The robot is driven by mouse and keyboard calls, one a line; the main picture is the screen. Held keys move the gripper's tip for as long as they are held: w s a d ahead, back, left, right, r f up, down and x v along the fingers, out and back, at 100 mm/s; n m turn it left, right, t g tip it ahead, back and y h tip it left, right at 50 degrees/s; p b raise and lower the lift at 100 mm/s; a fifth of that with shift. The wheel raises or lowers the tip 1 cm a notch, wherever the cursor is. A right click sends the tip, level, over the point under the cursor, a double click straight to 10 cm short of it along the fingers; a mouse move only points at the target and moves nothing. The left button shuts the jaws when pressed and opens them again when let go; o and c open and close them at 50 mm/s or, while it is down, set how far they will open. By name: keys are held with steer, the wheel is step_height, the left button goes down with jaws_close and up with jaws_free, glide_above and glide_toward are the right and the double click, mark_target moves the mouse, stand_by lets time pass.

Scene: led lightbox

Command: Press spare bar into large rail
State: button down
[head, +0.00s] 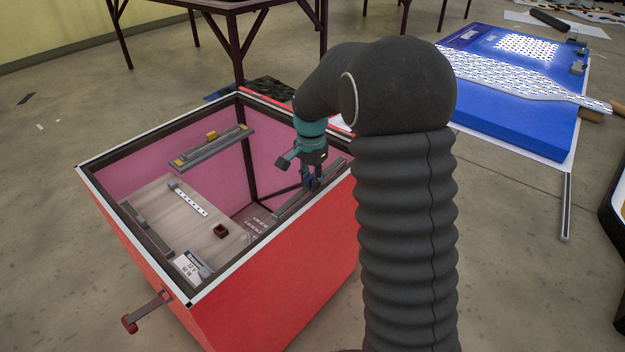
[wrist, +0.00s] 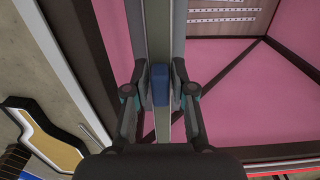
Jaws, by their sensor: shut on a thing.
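The open red box (head: 265,292) has a pink inside. A long grey rail (head: 293,205) runs along its right inner side; I take it for the large rail. My gripper (head: 313,184) reaches down at that rail's far part. In the wrist view my gripper (wrist: 160,88) is shut on a small blue piece, seemingly part of the spare bar (wrist: 160,85). The piece lies in line with the long grey strip (wrist: 158,30) that runs between the fingers. The fingers hide its sides, and I cannot tell whether it is seated in the rail or just above it.
A grey bar with yellow ends (head: 212,146) is at the box's back wall. A wooden board (head: 165,205) carries a white dotted strip (head: 188,198) and a dark red block (head: 221,231). A labelled unit (head: 190,265) sits at the front corner. A blue slab (head: 500,120) lies right.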

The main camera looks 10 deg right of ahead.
steer(key=shift+s+f+y, duration=0.1)
steer(key=shift+f+y, duration=0.05)
steer(key=shift+y, duration=0.15)
steer(key=shift+f+b, duration=0.65)
steer(key=shift+f, duration=0.55)
steer(key=shift+f+b, duration=0.65)
steer(key=shift+f, duration=0.8)
steer(key=c, duration=0.9)
jaws_free()
steer(key=shift+r, duration=0.1)
steer(key=shift+r+p, duration=1.15)
steer(key=shift+r, duration=0.3)
steer(key=shift+d+r+p, duration=0.15)
steer(key=shift+r+p, duration=0.15)
steer(key=shift+r, duration=2.15)
